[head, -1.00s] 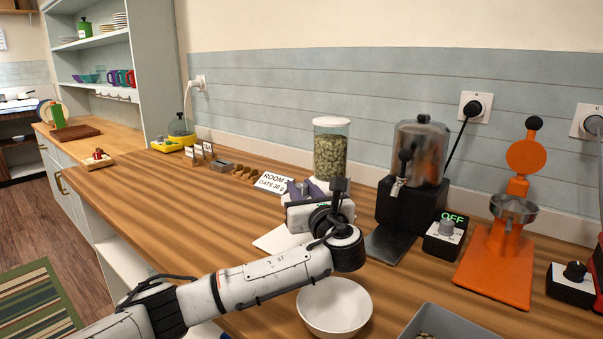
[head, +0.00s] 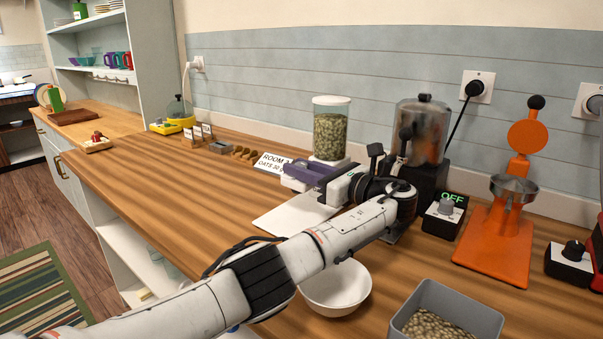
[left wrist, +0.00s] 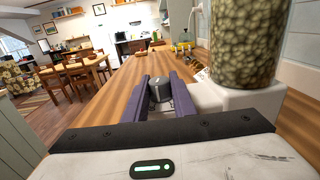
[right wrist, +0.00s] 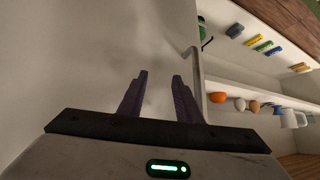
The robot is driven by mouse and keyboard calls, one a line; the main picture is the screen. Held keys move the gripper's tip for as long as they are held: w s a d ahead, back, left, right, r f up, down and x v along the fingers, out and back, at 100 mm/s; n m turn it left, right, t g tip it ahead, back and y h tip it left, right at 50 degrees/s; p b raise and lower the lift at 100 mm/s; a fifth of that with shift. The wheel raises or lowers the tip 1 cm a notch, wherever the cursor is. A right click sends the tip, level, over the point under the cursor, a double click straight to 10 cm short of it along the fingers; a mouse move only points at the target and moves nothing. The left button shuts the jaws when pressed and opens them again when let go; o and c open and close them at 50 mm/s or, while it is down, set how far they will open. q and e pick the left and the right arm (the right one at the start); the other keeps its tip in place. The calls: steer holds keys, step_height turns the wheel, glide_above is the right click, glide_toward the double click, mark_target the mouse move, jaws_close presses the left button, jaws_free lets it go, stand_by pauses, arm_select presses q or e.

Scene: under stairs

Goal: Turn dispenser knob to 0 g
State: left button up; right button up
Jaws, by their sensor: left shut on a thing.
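The dispenser is a clear canister of greenish pellets (head: 330,130) with a white lid and white base, standing against the back wall. It also shows in the left wrist view (left wrist: 245,45). Its dark grey knob (left wrist: 160,92) has a small light mark on top; I cannot read any scale. My left gripper (head: 300,174) lies in front of the dispenser base, its purple fingers on both sides of the knob, shut on it. In the head view the fingers hide the knob. My right gripper (right wrist: 160,90) is open and empty, facing a plain pale surface.
A card reading "ROOM", "OATS 30" (head: 270,162) lies left of the dispenser. A white bowl (head: 337,292) and a grey bin of pellets (head: 460,312) are in front. Right stand a metal urn (head: 420,125), a box reading OFF (head: 443,216) and an orange stand (head: 505,240).

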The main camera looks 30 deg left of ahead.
arm_select(q)
steer(key=shift+f+g, duration=0.1)
steer(key=shift+g, duration=0.4)
arm_select(e)
steer(key=shift+w+a, duration=0.1)
steer(key=shift+w, duration=0.1)
arm_select(q)
steer(key=o, duration=1.1)
steer(key=shift+a, duration=0.1)
steer(key=shift+c, duration=0.2)
arm_select(e)
steer(key=shift+s+f, duration=0.15)
arm_select(q)
steer(key=shift+d, duration=0.2)
steer(key=d+b, duration=0.2)
steer(key=d, duration=0.8)
steer(key=shift+s, duration=0.45)
arm_select(e)
steer(key=shift+w+a+f, duration=0.25)
steer(key=shift+f, duration=0.3)
